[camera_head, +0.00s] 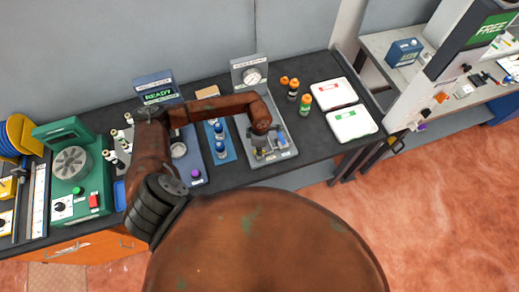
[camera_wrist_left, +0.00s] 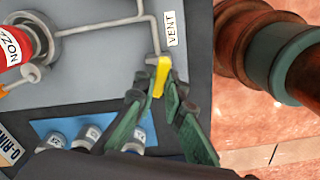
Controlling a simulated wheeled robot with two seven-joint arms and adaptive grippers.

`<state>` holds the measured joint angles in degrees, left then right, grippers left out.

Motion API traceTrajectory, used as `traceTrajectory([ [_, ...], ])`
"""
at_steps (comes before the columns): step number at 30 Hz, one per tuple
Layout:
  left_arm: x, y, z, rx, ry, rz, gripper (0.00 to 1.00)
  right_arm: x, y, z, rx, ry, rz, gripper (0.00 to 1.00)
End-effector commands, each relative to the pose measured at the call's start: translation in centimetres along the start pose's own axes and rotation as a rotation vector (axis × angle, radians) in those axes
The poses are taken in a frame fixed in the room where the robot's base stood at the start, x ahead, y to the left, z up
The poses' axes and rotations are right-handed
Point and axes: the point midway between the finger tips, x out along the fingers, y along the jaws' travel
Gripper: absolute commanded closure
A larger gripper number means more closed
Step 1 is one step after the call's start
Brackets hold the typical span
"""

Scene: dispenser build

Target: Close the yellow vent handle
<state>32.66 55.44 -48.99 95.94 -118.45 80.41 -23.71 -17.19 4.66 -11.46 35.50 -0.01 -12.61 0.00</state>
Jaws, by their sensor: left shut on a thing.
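The yellow vent handle (camera_wrist_left: 161,74) sits at the end of a thin grey pipe beside the VENT label (camera_wrist_left: 171,29) in the left wrist view. It points down the picture, slightly tilted, roughly in line with the pipe's last stretch. My left gripper (camera_wrist_left: 159,92) is shut on it, with one green finger on each side. In the head view my left gripper (camera_head: 259,148) is over the grey gauge panel (camera_head: 242,98), low on its base; my arm and gripper mostly hide the handle there. My right gripper is not in view.
A red nozzle piece (camera_wrist_left: 14,45) is at the wrist view's upper left. A blue mat (camera_head: 229,155) with blue-capped vials lies left of the panel. Orange-capped bottles (camera_head: 305,104) and two white trays (camera_head: 370,125) stand to the right. The table's front edge is close.

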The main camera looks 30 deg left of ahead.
Motion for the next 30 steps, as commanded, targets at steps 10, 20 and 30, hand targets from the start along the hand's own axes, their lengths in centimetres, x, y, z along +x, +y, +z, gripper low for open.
traceTrajectory([
  [10,0.0,0.0,0.0,0.003,0.000,0.001,1.00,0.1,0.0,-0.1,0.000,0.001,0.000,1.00],
  [20,0.3,0.1,0.0,0.112,-0.001,0.003,1.00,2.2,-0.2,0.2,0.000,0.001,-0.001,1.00],
  [30,0.5,0.2,0.0,0.404,0.001,0.004,1.00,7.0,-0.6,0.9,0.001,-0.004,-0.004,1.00],
])
